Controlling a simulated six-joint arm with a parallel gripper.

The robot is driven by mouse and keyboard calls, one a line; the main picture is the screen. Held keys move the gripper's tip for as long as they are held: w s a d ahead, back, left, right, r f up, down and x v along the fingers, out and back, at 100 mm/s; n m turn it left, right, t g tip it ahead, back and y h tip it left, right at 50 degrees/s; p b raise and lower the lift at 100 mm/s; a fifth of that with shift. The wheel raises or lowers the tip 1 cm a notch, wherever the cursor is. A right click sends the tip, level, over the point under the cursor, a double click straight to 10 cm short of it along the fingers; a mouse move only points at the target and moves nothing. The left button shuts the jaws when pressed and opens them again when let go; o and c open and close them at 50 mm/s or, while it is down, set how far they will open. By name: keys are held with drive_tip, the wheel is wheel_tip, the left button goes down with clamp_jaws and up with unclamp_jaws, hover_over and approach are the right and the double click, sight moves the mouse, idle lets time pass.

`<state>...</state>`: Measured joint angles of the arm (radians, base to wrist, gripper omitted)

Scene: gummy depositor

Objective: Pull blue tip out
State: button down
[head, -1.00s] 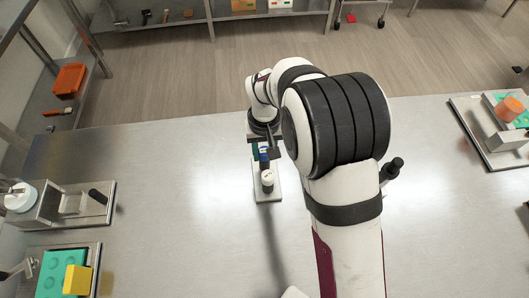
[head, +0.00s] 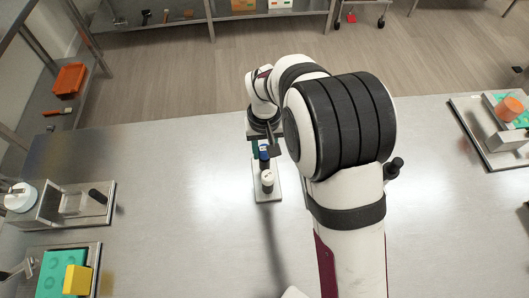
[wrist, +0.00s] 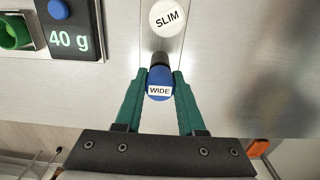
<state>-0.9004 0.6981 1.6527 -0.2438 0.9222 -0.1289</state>
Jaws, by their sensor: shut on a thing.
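The blue tip (wrist: 160,83), labelled WIDE, sits between the green fingers of my gripper (wrist: 160,88) in the wrist view. The fingers are shut on it from both sides. A dark part shows at its far end. In the head view the blue tip (head: 264,154) is partly hidden by my gripper (head: 264,148), above the back of a small grey stand (head: 268,196). I cannot tell whether it still touches the stand. A white tip (wrist: 167,17), labelled SLIM, is just beyond it and also shows on the stand in the head view (head: 267,186).
A dark panel (wrist: 77,47) marked 40 g, with a blue button, is at the wrist view's upper left. A green mould with a yellow block (head: 77,280) and a metal unit (head: 62,202) stand at left. Another tray (head: 490,140) is at right. The table between is mostly clear.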

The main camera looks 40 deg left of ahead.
drive_tip(key=shift+r, duration=2.65)
wheel_tip(320, 180, up, 5)
drive_tip(key=c, duration=1)
unclamp_jaws()
drive_tip(key=shift+c, duration=0.2)
clamp_jaws()
